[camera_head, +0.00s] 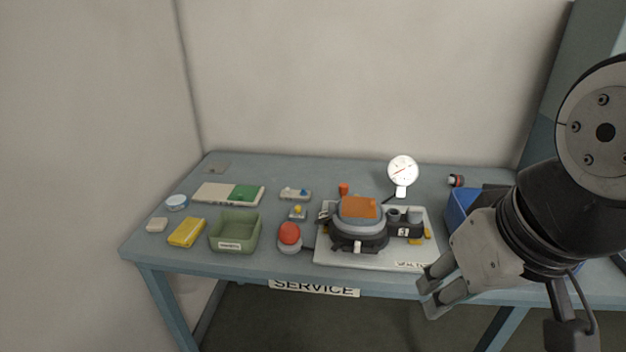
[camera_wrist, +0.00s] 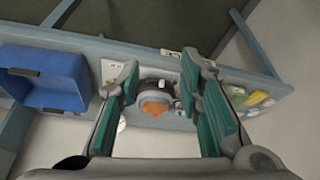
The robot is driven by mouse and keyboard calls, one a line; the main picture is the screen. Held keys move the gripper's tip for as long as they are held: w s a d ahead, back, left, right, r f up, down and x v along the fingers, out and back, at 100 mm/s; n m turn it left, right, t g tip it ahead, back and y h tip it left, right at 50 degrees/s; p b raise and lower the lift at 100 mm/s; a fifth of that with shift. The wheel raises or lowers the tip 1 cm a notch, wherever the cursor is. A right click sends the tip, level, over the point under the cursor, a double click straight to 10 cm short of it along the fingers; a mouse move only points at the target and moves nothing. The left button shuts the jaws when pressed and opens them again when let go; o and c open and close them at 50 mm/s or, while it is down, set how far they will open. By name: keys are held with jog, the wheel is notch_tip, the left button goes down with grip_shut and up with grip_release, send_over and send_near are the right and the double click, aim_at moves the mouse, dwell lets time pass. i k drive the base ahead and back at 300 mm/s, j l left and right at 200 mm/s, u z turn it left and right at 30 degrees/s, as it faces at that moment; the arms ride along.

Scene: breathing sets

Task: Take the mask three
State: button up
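The mask labelled 3 (camera_head: 358,234) lies on a white tray (camera_head: 330,255) at the middle right of the table. It is dark grey with an orange top, and a black part with the number tag sits at its right. My gripper (camera_head: 430,292) is in front of the table's edge, to the right of the mask and apart from it. In the wrist view the mask (camera_wrist: 154,104) shows between the two green-padded fingers (camera_wrist: 165,110), farther off. The fingers are spread with nothing between the pads.
A blue bin (camera_head: 459,208) stands right of the tray, partly behind my arm. A round white gauge (camera_head: 403,170) stands behind the tray. Left of it are a red-topped grey item (camera_head: 289,238), a green bin (camera_head: 235,231) and a yellow pack (camera_head: 187,232). A wall is behind.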

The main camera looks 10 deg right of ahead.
aim_at(372, 233)
jog(key=i+l+u, duration=0.3)
jog(key=l, duration=0.25)
jog(key=i+l+u, duration=0.2)
jog(key=l+u, duration=0.15)
jog(key=l, duration=0.25)
